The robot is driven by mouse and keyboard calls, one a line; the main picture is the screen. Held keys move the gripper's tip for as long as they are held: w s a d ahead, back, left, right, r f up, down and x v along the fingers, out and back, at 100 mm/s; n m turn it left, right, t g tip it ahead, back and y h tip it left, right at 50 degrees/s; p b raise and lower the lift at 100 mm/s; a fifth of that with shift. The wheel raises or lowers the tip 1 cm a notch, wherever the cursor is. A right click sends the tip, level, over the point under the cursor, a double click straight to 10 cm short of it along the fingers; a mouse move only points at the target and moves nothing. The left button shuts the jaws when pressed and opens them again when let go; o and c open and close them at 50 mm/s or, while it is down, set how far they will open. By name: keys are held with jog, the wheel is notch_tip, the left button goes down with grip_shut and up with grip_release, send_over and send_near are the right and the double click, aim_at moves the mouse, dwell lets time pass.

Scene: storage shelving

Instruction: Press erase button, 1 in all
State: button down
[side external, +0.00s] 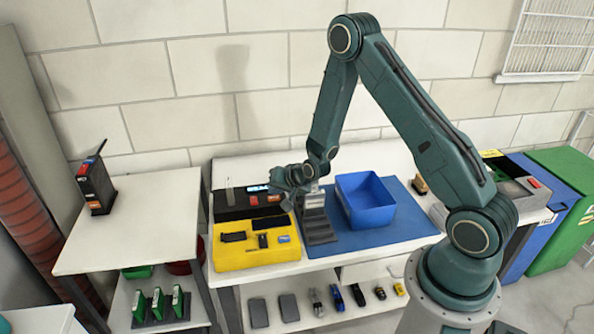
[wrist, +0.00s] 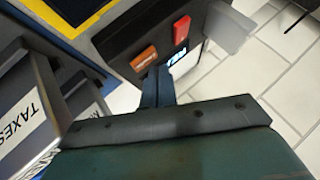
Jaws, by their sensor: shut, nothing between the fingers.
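A black box with buttons (side external: 232,211) stands at the back of the bench, and its face shows in the wrist view (wrist: 118,36). It has an orange button (wrist: 143,59) with lettering too blurred to read, a red button (wrist: 181,29) and a small lit display (wrist: 186,62). I cannot tell which button is the erase button. My gripper (side external: 286,205) is at the right end of the box. In the wrist view its shut, empty fingers (wrist: 157,76) point at the face, between the orange button and the display. Contact with either cannot be made out.
A yellow tray (side external: 228,262) with black items lies in front of the box. A grey holder (side external: 318,228) and a blue bin (side external: 365,208) stand to the right on a blue mat (side external: 405,227). In the wrist view, a label reading TAXES (wrist: 30,112) is at left.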

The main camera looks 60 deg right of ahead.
aim_at(276, 199)
jog(key=shift+f, duration=0.7)
dwell(0.9)
jog(key=shift+r, duration=0.85)
jog(key=shift+r, duration=0.15)
dwell(0.3)
jog(key=shift+r, duration=2.3)
